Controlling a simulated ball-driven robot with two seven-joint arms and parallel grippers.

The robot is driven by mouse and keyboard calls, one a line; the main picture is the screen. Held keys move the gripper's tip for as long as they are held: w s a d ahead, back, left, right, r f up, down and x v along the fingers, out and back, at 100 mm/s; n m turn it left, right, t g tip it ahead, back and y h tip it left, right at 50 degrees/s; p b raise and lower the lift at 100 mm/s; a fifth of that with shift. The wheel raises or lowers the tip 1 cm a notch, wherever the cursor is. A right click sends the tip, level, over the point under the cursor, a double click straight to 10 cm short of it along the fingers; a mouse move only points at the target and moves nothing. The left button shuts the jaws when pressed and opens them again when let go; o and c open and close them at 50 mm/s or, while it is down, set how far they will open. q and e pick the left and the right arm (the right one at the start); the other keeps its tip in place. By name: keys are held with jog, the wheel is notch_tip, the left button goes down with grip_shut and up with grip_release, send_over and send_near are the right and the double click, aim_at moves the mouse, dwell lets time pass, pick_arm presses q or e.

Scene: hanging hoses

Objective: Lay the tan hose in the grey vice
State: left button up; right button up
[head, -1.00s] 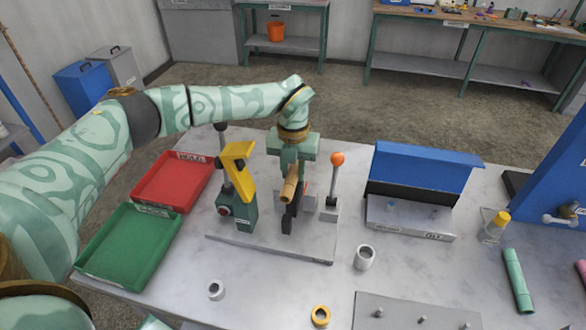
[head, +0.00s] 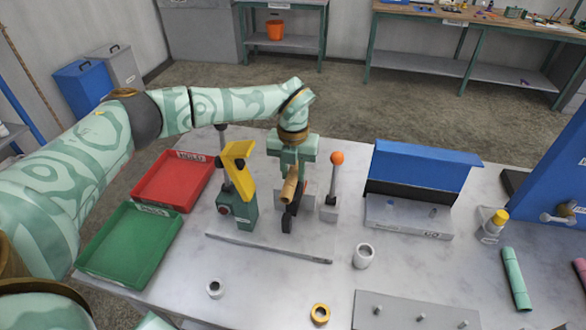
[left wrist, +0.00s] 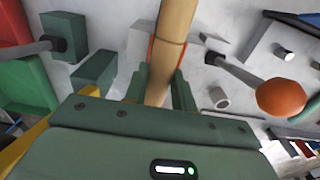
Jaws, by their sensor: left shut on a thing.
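The tan hose (head: 289,185) is held in my left gripper (head: 292,172), which is shut on it. The hose slants down towards the front, over a dark upright piece on the fixture plate. In the left wrist view, the hose (left wrist: 172,40) runs from the top edge down between the fingers (left wrist: 160,92). The grey vice (head: 309,192) stands close by under the gripper; its grey blocks show on both sides of the hose in the wrist view (left wrist: 140,45). I cannot tell whether the hose touches it. The gripper hides part of the vice. My right gripper is not in view.
A lever with an orange knob (head: 337,158) stands just right of the gripper. A yellow-topped green device (head: 238,205) stands left of it. Red (head: 172,181) and green (head: 130,243) trays lie left, a blue-lidded box (head: 424,167) right. Loose rings lie in front.

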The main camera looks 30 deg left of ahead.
aim_at(293, 171)
pick_arm(q)
jog(key=shift+f+b, duration=0.55)
jog(key=shift+f, duration=1.1)
jog(key=o, duration=1.1)
jog(key=shift+c, duration=0.2)
jog(key=shift+r, duration=0.15)
notch_tip(293, 171, up, 16)
jog(key=p, duration=0.2)
jog(key=shift+p, duration=0.4)
